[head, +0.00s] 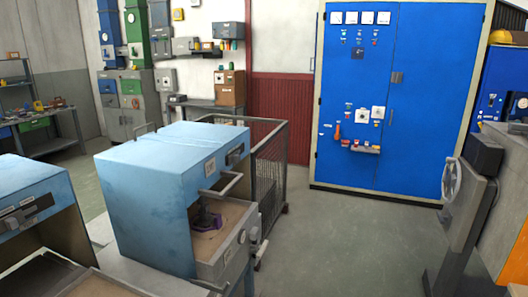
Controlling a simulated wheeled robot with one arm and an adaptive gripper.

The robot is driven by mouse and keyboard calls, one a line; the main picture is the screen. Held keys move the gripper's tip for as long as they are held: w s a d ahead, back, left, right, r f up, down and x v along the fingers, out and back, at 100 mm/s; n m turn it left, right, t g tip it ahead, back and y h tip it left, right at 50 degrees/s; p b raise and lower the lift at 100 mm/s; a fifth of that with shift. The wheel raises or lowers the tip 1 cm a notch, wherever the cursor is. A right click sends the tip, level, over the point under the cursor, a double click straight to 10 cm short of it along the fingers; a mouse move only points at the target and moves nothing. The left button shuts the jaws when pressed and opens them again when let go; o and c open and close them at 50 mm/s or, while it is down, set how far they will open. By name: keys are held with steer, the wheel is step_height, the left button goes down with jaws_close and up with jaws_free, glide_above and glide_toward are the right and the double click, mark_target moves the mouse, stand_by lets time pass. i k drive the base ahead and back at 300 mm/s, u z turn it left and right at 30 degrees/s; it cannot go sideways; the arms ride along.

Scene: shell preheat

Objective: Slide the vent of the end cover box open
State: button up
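Two light blue boxes are in the head view. The middle blue box (150,185) stands on a bench with its front open. A dark slider-like fitting (235,155) and a small white label (210,166) are on its upper front. The left blue box (40,185), cut by the frame edge, has a similar dark fitting (28,212) and a label. The labels are too small to read, so I cannot tell which is the end cover box. Whether either fitting is the vent, open or shut, is unclear. My gripper is not in view.
A dark part with a purple base (208,220) sits inside the middle box, behind its lowered front (228,255). A mesh fence (268,175) stands behind it. A blue cabinet (395,100) is at the back. A post with a handwheel (452,180) stands right. Floor between is clear.

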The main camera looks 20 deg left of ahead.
mark_target(234, 157)
steer(key=u, duration=0.25)
steer(key=i, duration=0.8)
steer(key=u, duration=0.65)
